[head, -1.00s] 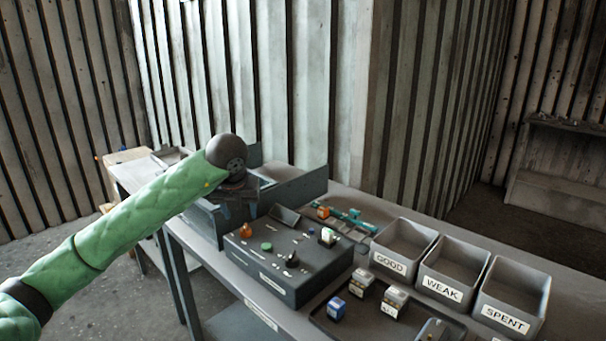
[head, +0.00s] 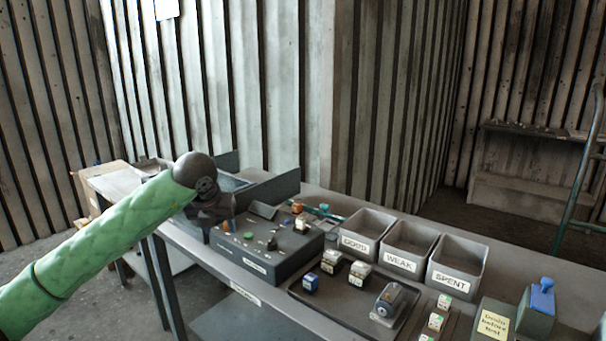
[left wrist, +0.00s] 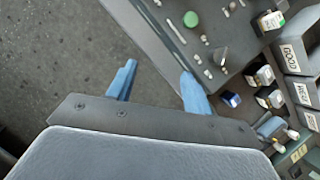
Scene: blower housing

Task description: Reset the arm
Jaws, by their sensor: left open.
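My left arm in its green padded sleeve reaches in from the left in the head view. My left gripper (head: 217,228) is by the left end of the dark test box (head: 262,268), and it is partly hidden behind the wrist. In the left wrist view, its two blue fingers (left wrist: 158,88) are spread wide with nothing between them. The floor shows between and beyond them, and the test box (left wrist: 205,60) lies at the upper right. My right gripper is not in view.
Bins labelled GOOD (head: 354,243), WEAK (head: 400,264) and SPENT (head: 451,282) stand along the bench. A tray (head: 335,312) in front of them holds small blocks and a grey cylindrical part (head: 391,302). A blue-handled block (head: 540,300) is at right. Open floor lies left of the bench.

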